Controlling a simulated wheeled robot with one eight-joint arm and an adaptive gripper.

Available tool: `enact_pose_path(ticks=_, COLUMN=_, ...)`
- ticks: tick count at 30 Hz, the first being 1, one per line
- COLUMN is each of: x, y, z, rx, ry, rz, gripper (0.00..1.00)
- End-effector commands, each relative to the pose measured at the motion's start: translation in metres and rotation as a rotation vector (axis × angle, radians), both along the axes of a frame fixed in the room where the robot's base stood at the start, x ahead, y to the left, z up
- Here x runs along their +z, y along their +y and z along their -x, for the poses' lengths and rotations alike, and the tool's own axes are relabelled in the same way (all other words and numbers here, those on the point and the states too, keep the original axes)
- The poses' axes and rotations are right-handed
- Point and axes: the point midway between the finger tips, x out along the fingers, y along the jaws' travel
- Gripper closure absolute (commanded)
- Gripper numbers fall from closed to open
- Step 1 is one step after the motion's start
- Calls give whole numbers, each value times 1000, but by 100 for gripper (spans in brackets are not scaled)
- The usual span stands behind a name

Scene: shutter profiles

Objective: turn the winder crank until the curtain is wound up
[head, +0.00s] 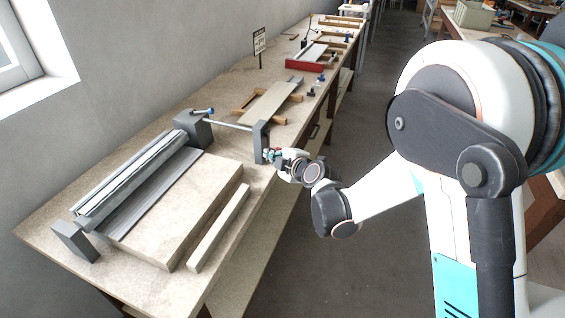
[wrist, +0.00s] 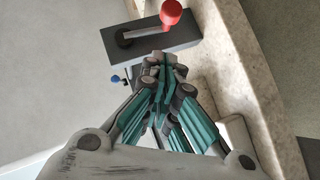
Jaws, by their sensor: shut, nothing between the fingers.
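In the head view my gripper (head: 269,155) is beside that block. The grey slatted curtain (head: 150,197) slopes from the roller (head: 130,180) onto the bench, partly rolled.
A beige slab (head: 180,213) and a pale bar (head: 218,228) lie in front of the curtain. Boards and a red tray (head: 305,65) lie farther along the bench.

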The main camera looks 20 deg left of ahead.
Motion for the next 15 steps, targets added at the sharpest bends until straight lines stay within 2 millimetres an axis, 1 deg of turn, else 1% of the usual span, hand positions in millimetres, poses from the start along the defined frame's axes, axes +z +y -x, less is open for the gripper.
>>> enact_pose_path(ticks=1, x=-6, y=4, z=-7, rx=-1, ry=0, rz=1, gripper=100)
enact_pose_path(ticks=3, x=-12, y=2, z=-17, rx=-2, ry=0, rz=0, gripper=100)
enact_pose_path(ticks=6, x=-17, y=2, z=-27, rx=-2, ry=0, rz=0, gripper=100)
enact_pose_path(ticks=10, x=-21, y=2, z=-35, rx=-1, ry=-1, rz=0, gripper=100)
enact_pose_path(ticks=15, x=-22, y=1, z=-37, rx=-1, ry=0, rz=1, gripper=100)
